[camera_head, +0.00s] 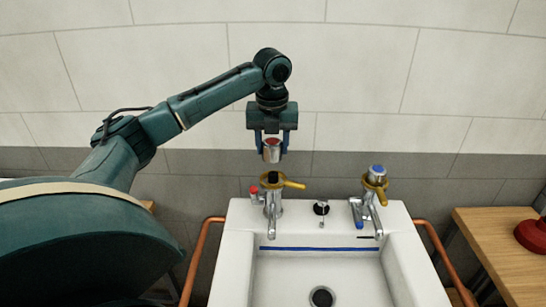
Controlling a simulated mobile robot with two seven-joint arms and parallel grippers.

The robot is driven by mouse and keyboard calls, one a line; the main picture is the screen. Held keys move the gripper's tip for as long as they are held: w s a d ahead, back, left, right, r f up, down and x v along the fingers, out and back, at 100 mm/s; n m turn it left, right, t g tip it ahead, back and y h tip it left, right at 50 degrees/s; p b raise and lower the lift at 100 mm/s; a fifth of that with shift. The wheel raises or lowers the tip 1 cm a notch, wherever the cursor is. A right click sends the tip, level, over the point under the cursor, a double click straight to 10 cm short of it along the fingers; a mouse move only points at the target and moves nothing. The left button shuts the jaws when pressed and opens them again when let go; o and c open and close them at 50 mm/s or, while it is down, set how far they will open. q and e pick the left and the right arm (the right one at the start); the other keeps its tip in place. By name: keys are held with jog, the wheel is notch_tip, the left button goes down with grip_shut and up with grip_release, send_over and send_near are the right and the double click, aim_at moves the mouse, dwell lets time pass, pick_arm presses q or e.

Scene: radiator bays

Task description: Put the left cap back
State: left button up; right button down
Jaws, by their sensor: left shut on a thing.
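My left gripper (271,153) is shut on a small silver cap with a red top (271,149). It holds the cap a little above the left tap (272,205), apart from it. The left tap has a brass-coloured lever pointing right and a bare dark top (273,178). The right tap (369,203) has a brass-coloured collar and a blue-topped cap (377,170) on it. My right gripper is not in view.
The taps stand on the back ledge of a white sink (238,240). A small red-topped piece (255,192) is beside the left tap. A black-topped fitting (321,208) is between the taps. Copper pipes (450,262) flank the sink. A wooden table (492,240) with a red object (531,235) is at right.

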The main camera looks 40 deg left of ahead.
pick_arm(q)
jog(key=shift+w+a+r, duration=0.15)
jog(key=shift+w+a, duration=0.45)
jog(key=shift+w, duration=0.25)
jog(key=shift+w+a+f, duration=0.15)
jog(key=shift+a+f, duration=0.05)
jog(key=shift+f, duration=0.8)
jog(key=p, duration=0.1)
send_over(273, 173)
jog(key=f, duration=0.4)
jog(key=shift+s+d, duration=0.25)
jog(key=shift+s, duration=0.1)
jog(key=shift+w+f, duration=0.1)
jog(key=shift+f, duration=0.3)
jog(key=shift+w+a+f, duration=0.1)
jog(key=shift+f, duration=0.15)
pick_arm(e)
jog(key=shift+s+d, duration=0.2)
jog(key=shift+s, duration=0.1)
pick_arm(q)
jog(key=shift+f, duration=0.6)
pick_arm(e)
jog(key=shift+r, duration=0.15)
pick_arm(q)
jog(key=o, duration=1)
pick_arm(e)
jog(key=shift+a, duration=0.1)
